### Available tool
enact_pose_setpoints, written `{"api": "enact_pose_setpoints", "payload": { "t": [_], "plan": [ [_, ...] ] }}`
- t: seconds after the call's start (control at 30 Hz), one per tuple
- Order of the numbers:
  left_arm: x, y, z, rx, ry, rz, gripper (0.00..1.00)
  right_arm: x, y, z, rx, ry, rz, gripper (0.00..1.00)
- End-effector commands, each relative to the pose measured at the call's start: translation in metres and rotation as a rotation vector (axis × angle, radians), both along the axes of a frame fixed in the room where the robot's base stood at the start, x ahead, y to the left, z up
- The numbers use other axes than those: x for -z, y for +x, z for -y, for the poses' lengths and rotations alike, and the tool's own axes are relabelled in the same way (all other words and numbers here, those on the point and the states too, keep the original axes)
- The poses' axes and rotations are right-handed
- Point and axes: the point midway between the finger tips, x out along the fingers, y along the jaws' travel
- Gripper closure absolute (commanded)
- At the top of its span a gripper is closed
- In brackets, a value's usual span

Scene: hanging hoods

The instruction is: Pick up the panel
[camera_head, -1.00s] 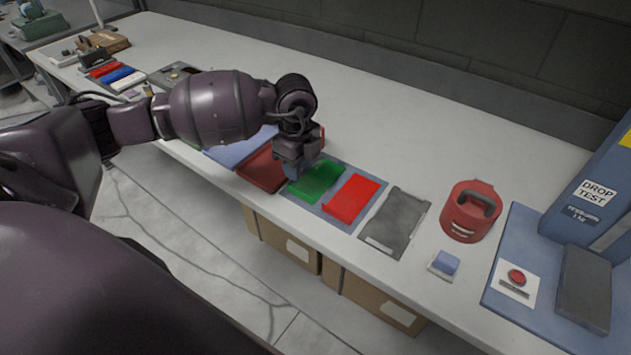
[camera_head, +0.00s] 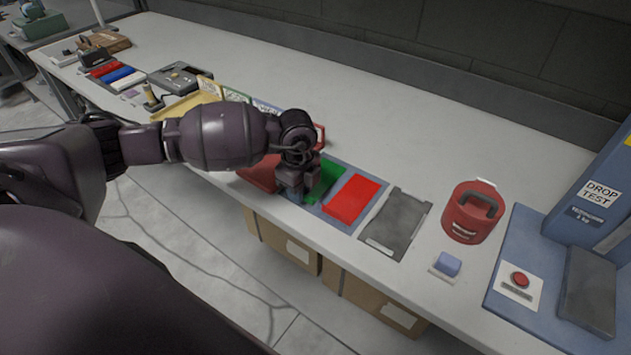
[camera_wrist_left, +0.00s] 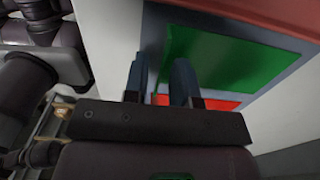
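A flat green panel (camera_head: 325,181) and a bright red panel (camera_head: 352,198) lie on a blue-grey mat (camera_head: 341,221) near the table's front edge. Which one the task means by the panel, I cannot tell. My left gripper (camera_head: 296,190) is low at the near left side of the green panel and hides part of it. In the left wrist view, the gripper's two fingers (camera_wrist_left: 158,72) stand apart with nothing held between them, beside the green panel (camera_wrist_left: 225,58). Part of the red panel (camera_wrist_left: 222,104) shows behind them. My right gripper is not in view.
A dark red tray (camera_head: 259,174) lies left of the mat. The table's back part (camera_head: 400,120) is clear.

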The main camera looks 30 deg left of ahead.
Motion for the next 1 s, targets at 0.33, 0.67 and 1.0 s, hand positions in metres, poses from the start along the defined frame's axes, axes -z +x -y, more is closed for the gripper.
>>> {"api": "enact_pose_setpoints", "payload": {
  "t": [0.33, 0.67, 1.0],
  "plan": [
    [0.000, 0.000, 0.000, 0.000, 0.000, 0.001, 1.00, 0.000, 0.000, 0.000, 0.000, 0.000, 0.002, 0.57],
    [-0.010, 0.001, 0.000, 0.000, 0.000, 0.004, 1.00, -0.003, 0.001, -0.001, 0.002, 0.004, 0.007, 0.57],
    [-0.083, 0.001, 0.000, 0.001, 0.000, 0.007, 1.00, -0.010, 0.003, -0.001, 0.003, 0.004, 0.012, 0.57]
  ]
}}
